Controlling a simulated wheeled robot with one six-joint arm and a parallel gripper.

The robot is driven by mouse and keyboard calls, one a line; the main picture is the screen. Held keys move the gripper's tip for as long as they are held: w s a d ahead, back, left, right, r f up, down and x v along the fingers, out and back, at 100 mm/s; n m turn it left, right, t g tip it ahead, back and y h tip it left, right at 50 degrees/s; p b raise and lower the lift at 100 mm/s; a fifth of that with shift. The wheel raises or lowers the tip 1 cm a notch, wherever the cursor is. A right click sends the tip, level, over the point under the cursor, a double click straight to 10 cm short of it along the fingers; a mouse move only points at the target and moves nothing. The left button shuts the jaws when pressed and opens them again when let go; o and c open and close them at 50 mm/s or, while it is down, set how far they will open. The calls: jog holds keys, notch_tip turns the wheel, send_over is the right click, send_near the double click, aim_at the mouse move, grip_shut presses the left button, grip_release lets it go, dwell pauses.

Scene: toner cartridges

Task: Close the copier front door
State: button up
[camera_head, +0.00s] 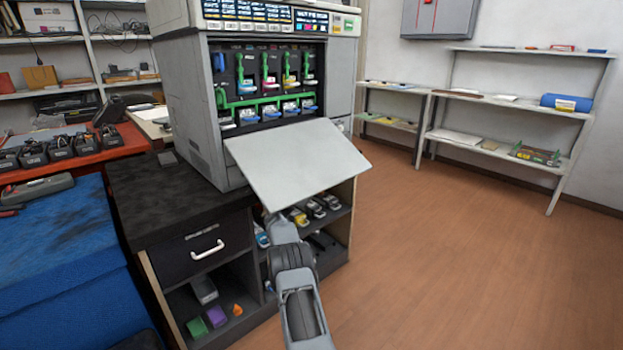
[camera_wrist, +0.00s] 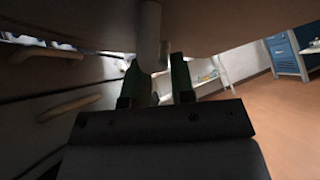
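The copier (camera_head: 270,90) stands on a dark cabinet with its toner bay exposed. Its front door (camera_head: 298,165) is a pale flat panel, open and sloping outward and down from below the bay. My arm reaches up beneath the door, and the door hides my gripper in the head view. In the wrist view my gripper (camera_wrist: 158,70) has two dark green fingers standing apart. The underside of the door (camera_wrist: 220,20) fills the top of that view, close above the fingers. A pale grey post (camera_wrist: 151,35) shows by the fingertips; I cannot tell whether they touch it.
The cabinet (camera_head: 205,248) has a drawer with a white handle and open shelves holding cartridges. A blue-covered surface (camera_head: 60,240) and a red bench (camera_head: 125,148) are at left. Shelves (camera_head: 490,150) line the right wall. The wooden floor (camera_head: 450,270) at right is clear.

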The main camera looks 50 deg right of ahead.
jog(key=shift+s+d+r, duration=0.1)
jog(key=shift+d+r, duration=0.25)
jog(key=shift+r, duration=0.05)
jog(key=shift+c, duration=0.4)
grip_shut()
